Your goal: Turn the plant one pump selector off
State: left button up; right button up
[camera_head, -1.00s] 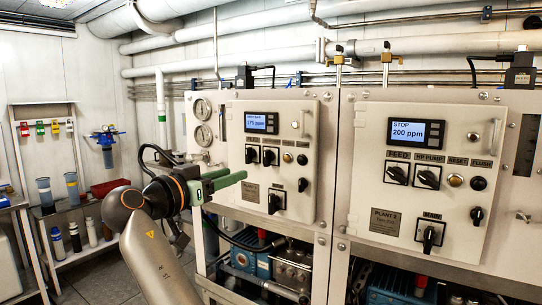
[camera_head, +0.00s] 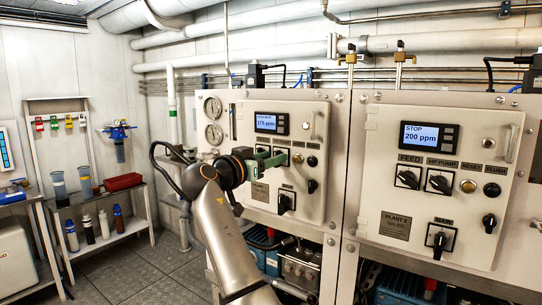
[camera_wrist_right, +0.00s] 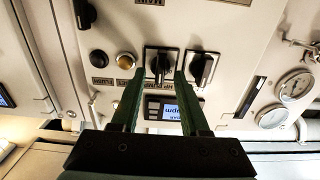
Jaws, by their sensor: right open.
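The plant one panel (camera_head: 240,140) is the left white panel, with a lit display (camera_head: 270,123) reading 175 ppm. In the wrist view, which is upside down, the pump selector (camera_wrist_right: 160,66) is a black knob on a square plate. The open fingertips of my right gripper (camera_wrist_right: 159,74) lie on either side of this knob. I cannot tell whether they touch it. The feed selector (camera_wrist_right: 203,68) is just right of the fingers there. My left gripper is not in view.
The main selector (camera_head: 286,203) sits below my gripper on the same panel. The plant two panel (camera_head: 430,180) is to the right, its display (camera_head: 428,135) reading STOP, 200 ppm. Pressure gauges (camera_head: 213,108) are at the left. A shelf with bottles (camera_head: 105,222) stands far left.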

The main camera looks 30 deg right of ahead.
jog(key=shift+d, duration=0.15)
jog(key=shift+c, duration=0.2)
grip_shut()
dwell(0.3)
